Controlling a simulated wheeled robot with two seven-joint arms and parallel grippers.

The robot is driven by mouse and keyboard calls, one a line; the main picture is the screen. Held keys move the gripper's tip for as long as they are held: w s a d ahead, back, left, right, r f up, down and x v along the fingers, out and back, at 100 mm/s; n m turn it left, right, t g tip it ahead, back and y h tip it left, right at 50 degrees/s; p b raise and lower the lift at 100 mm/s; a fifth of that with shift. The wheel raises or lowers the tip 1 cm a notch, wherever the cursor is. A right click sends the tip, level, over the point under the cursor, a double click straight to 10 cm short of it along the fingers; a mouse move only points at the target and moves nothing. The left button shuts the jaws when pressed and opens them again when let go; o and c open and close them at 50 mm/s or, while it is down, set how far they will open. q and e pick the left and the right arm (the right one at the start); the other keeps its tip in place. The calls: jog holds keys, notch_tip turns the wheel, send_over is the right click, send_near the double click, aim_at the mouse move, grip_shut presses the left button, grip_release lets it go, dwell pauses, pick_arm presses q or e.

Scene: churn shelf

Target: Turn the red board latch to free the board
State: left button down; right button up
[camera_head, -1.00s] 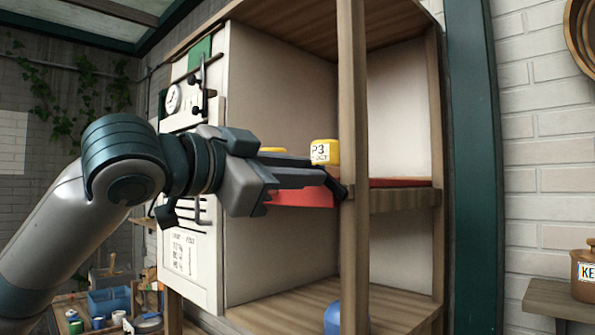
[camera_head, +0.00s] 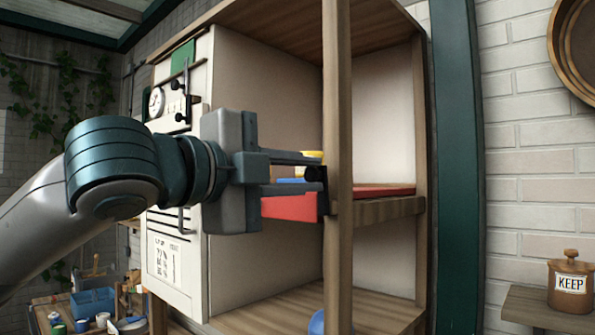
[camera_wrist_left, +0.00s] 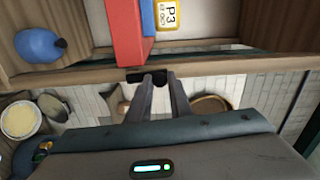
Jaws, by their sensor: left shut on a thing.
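The red board (camera_head: 288,208) lies at mid-height in the wooden shelf, and its red edge also shows in the left wrist view (camera_wrist_left: 124,35). A black latch (camera_head: 318,186) sits on the front post beside the board's end; in the left wrist view (camera_wrist_left: 137,76) it lies against the wooden rail. My left gripper (camera_head: 314,174) is shut on the latch's knob, one finger above and one below in the head view. The fingers hide part of the latch and board. My right gripper is out of view.
A yellow P3 jar (camera_wrist_left: 170,15) and a blue thing (camera_wrist_left: 148,18) stand on or by the board. The wooden front post (camera_head: 337,90) rises at the fingertips. A blue round object (camera_head: 317,322) sits on the lower shelf. A KEEP jar (camera_head: 571,283) stands at right.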

pick_arm(q)
jog(key=shift+s+d+m, duration=0.15)
jog(key=shift+m, duration=0.25)
jog(key=c, duration=1.6)
grip_release()
jog(key=shift+c, duration=0.2)
jog(key=shift+s, duration=0.1)
jog(key=shift+s+a+f+b, duration=0.1)
jog(key=shift+s+a+b, duration=0.25)
jog(key=shift+a, duration=0.15)
jog(key=b+v, duration=0.5)
jog(key=v, duration=1.1)
jog(key=shift+b, duration=0.35)
